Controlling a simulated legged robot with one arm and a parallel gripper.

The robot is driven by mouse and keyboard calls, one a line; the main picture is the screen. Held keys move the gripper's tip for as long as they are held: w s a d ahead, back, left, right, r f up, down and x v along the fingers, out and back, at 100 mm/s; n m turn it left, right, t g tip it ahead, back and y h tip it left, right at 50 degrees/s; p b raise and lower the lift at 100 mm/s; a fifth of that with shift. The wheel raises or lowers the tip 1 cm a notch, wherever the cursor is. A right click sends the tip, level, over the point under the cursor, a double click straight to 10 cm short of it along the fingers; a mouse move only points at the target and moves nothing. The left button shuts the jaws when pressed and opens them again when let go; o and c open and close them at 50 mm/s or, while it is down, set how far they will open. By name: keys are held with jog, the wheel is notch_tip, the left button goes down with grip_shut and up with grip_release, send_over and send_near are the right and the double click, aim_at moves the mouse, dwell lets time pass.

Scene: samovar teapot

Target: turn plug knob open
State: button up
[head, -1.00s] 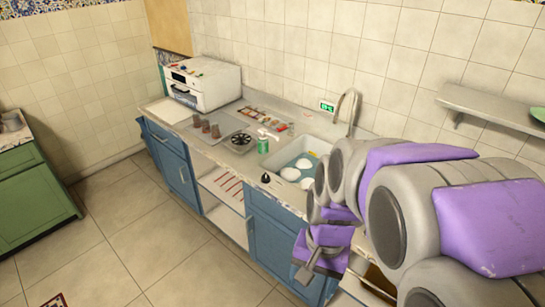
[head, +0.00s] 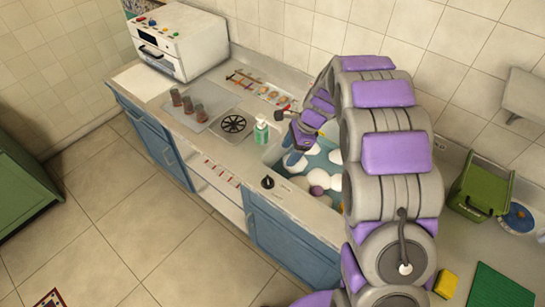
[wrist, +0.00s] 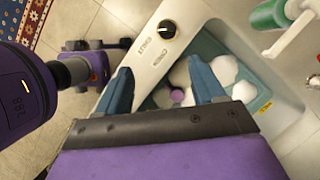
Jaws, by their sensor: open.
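The plug knob (head: 267,182) is a small black dial on the counter's front edge, beside the sink (head: 272,170). In the wrist view the knob (wrist: 167,29) stands beyond my fingertips, with a pale pointer mark on top. My gripper (head: 292,160) hangs over the sink's left part, behind the knob in the head view. In the wrist view its two blue-grey fingers (wrist: 159,66) are apart, with nothing held between them, and do not touch the knob. My arm hides the sink's right part.
The sink holds blue-green water, white rounded items and a purple item (head: 316,191). A green soap bottle (head: 261,131) stands at its left. Brown cups (head: 187,104) and a white oven (head: 178,40) are farther left. A yellow sponge (head: 446,283) lies at right.

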aim_at(269, 178)
jog(key=b+x, duration=0.1)
jog(key=x, duration=0.5)
jog(key=w+b+x, duration=0.1)
jog(key=x, duration=0.4)
jog(key=b+x, duration=0.1)
jog(key=x, duration=0.5)
jog(key=shift+w+a+f, duration=0.15)
jog(key=shift+w+f, duration=0.15)
jog(key=shift+f, duration=0.1)
jog(key=c, duration=1.1)
